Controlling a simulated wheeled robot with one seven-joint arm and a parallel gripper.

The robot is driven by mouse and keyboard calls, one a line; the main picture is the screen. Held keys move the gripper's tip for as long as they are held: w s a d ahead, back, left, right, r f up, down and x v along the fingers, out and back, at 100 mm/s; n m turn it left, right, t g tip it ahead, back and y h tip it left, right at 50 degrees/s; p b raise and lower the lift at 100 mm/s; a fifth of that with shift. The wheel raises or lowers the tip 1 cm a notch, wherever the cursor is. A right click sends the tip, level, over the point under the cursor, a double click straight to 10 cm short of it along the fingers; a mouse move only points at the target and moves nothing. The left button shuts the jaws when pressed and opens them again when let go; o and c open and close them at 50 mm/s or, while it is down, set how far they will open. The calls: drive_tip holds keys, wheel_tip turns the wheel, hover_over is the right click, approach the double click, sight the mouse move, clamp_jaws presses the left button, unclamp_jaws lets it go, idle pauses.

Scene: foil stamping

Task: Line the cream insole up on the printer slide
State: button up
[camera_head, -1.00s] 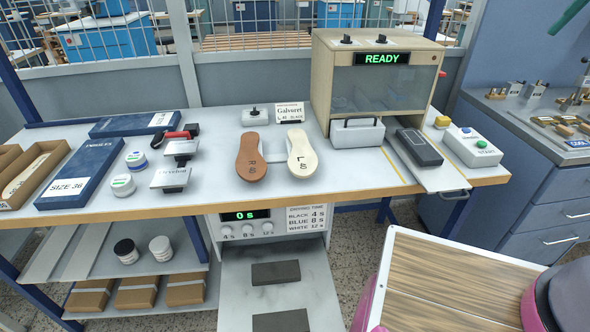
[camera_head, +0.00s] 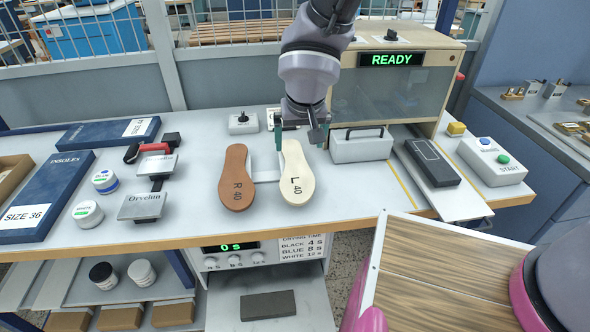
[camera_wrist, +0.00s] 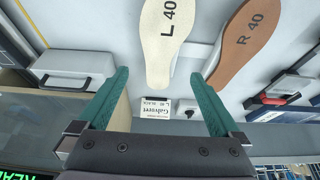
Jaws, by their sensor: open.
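The cream insole (camera_head: 296,178), marked L 40, lies flat on the white table with its heel end away from me. My gripper (camera_head: 301,133) is over that heel end, open, its green fingers pointing down on either side. In the wrist view the heel of the cream insole (camera_wrist: 164,40) shows between the two spread fingers of my gripper (camera_wrist: 160,75); whether they touch it or how high they are I cannot tell. The printer slide (camera_head: 462,204) sticks out in front of the printer (camera_head: 398,95) at the right, with a dark pad (camera_head: 432,163) on it.
A brown insole (camera_head: 237,178), marked R 40, lies just left of the cream one. A grey block with a black handle (camera_head: 362,146) stands between the insoles and the slide. A START button box (camera_head: 492,161) is right of the slide. The table in front of the insoles is clear.

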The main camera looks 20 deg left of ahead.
approach(296, 168)
drive_tip(key=shift+x, duration=1.1)
drive_tip(key=x, duration=0.5)
drive_tip(key=shift+f, duration=0.15)
drive_tip(key=c, duration=1)
